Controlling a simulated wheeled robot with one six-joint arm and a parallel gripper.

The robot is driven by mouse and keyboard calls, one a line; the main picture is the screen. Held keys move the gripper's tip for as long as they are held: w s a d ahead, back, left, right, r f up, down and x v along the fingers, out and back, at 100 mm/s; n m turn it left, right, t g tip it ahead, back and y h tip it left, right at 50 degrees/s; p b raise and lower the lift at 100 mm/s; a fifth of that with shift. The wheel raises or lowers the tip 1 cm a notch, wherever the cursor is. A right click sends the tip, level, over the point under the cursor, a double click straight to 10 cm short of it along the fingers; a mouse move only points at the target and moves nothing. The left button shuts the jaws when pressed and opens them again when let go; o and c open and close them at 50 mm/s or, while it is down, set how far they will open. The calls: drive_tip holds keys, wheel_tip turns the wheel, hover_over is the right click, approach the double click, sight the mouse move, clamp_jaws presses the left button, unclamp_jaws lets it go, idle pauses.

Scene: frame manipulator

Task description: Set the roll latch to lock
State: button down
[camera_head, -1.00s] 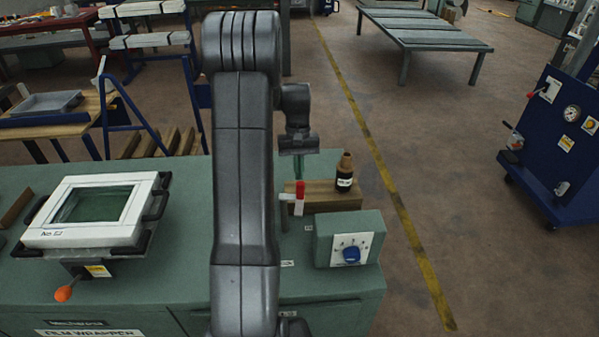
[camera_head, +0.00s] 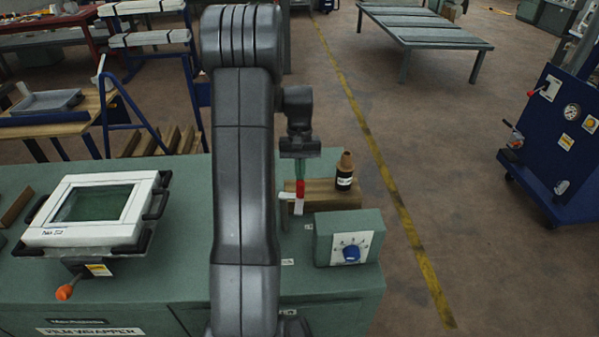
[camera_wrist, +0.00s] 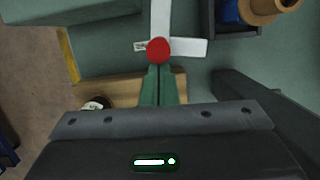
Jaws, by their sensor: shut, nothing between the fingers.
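The roll latch is a small lever with a red end (camera_head: 300,188) and white parts, standing on the green machine top just right of my arm. In the wrist view its round red end (camera_wrist: 158,49) lies over white bars (camera_wrist: 187,47) that meet at an angle. A small printed label sits at its left, too small to read. My gripper (camera_head: 300,178) points down at the latch with its green fingers shut and empty. In the wrist view the fingertips (camera_wrist: 158,68) end right beside the red end; I cannot tell whether they touch it.
A wooden block (camera_head: 325,198) with a dark bottle (camera_head: 345,172) stands beside the latch. A green box with a blue knob (camera_head: 351,253) sits in front. A white-framed window unit (camera_head: 90,210) stands left. The machine top between is mostly clear.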

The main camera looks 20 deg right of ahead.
sight(302, 183)
drive_tip(key=shift+s+m, duration=0.2)
drive_tip(key=shift+m, duration=0.3)
drive_tip(key=s+m, duration=0.1)
drive_tip(key=m+y, duration=0.1)
drive_tip(key=m, duration=0.1)
drive_tip(key=shift+s+p, duration=0.3)
drive_tip(key=shift+s, duration=0.05)
drive_tip(key=m, duration=0.2)
drive_tip(key=s+m+t, duration=0.1)
drive_tip(key=shift+s+a+m+y, duration=0.3)
drive_tip(key=shift+a+m, duration=0.1)
drive_tip(key=m, duration=0.1)
drive_tip(key=s+m, duration=0.1)
drive_tip(key=shift+a+m+t, duration=0.3)
drive_tip(key=shift+a+m, duration=0.1)
drive_tip(key=m, duration=0.1)
drive_tip(key=s+a+m+t+p, duration=0.1)
drive_tip(key=m, duration=0.1)
drive_tip(key=shift+a+m, duration=0.25)
drive_tip(key=shift+m, duration=0.05)
drive_tip(key=shift+s+a, duration=0.1)
drive_tip(key=shift+a, duration=0.25)
